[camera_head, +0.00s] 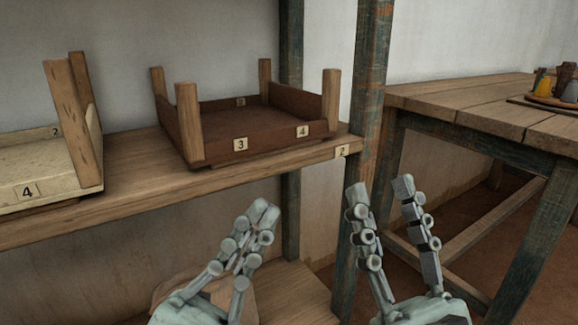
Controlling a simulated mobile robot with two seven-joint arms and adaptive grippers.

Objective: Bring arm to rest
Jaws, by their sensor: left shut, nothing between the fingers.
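My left gripper (264,208) is in the lower middle of the head view, in front of the shelf. Its fingertips meet, and nothing shows between them. My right gripper (379,188) is to its right, in front of the shelf's blue-painted post. Its two fingers stand apart and it is empty. Neither gripper appears to hold anything.
A wooden shelf (128,178) bears a brown tray (269,147) with corner posts and number labels, and a pale tray (60,181) at left. A blue-worn post (368,80) stands at right. Behind it is a wooden table (470,105) with small pots (543,82).

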